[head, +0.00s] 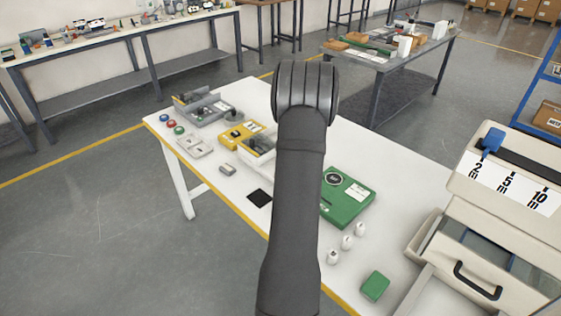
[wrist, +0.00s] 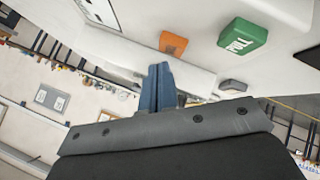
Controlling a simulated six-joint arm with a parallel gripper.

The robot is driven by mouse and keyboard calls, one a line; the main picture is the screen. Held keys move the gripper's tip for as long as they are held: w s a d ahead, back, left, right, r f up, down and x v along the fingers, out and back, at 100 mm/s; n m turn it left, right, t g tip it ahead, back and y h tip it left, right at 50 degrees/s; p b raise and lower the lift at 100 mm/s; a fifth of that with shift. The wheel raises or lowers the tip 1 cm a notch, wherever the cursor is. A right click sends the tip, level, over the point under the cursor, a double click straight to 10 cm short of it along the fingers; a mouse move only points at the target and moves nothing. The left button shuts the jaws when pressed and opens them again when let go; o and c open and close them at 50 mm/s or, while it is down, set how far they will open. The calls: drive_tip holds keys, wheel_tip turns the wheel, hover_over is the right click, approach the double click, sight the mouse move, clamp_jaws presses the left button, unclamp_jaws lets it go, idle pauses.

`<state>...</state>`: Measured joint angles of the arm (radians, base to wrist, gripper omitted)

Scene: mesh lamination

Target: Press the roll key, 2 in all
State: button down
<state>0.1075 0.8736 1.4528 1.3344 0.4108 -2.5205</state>
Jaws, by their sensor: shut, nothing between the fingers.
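A green block (wrist: 243,40) with white lettering is at the upper right of the wrist view; the lettering is tilted and I cannot read it surely, so I cannot tell if it is the roll key. An orange block (wrist: 173,43) and a small grey block (wrist: 233,86) are near it. In the head view a plain green block (head: 375,286) lies at the table's front right; I cannot tell if it is the same one. My gripper (wrist: 158,88) has its blue fingers together, empty and apart from these blocks. My own arm hides it in the head view.
On the white table (head: 395,200) stand a green box (head: 347,197) with a round dial, several small white pieces (head: 347,242), a yellow case (head: 240,134) and a grey tray (head: 200,107). A large cream machine (head: 500,220) marked 2, 5 and 10 m, with a blue lever (head: 491,141), fills the right.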

drive_tip(key=shift+r, duration=2.5)
idle(0.8)
wheel_tip(320, 180, up, 4)
drive_tip(key=shift+f, duration=0.1)
drive_tip(key=shift+f, duration=0.1)
drive_tip(key=shift+f, duration=4.35)
drive_tip(key=shift+f, duration=0.4)
